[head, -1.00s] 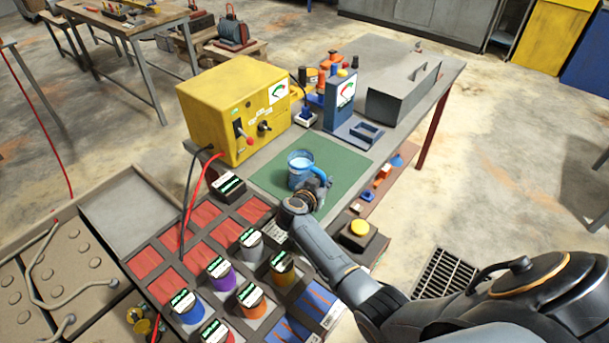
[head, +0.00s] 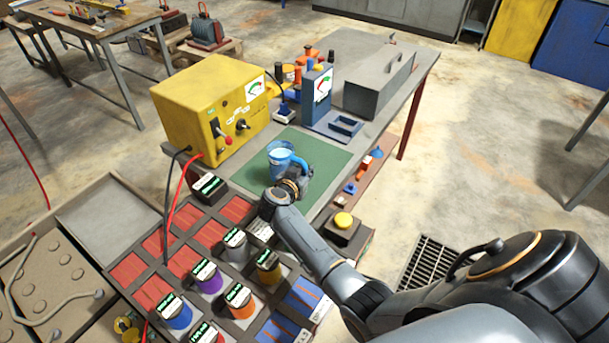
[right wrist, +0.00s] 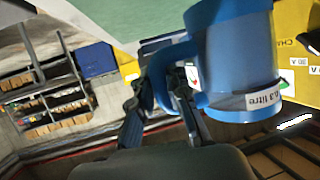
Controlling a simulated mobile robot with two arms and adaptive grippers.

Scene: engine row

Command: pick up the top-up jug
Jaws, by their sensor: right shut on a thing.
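The top-up jug (head: 280,161) is a blue jug with a pale inside, upright over the green mat (head: 325,158) on the grey bench. My right gripper (head: 297,172) is at the jug's near right side and shut on its blue handle. In the right wrist view the jug (right wrist: 236,60) shows large, with a white "0.3 litre" label, and the gripper fingers (right wrist: 165,92) are at its handle. Whether the jug's base touches the mat I cannot tell. My left gripper is not in view.
A yellow charger box (head: 208,108) stands left of the mat, with red and black cables. A grey-blue meter stand (head: 318,95) and a grey toolbox (head: 375,85) stand behind. A tray of coloured cans (head: 207,275) lies in front. A yellow button (head: 343,219) is at the right.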

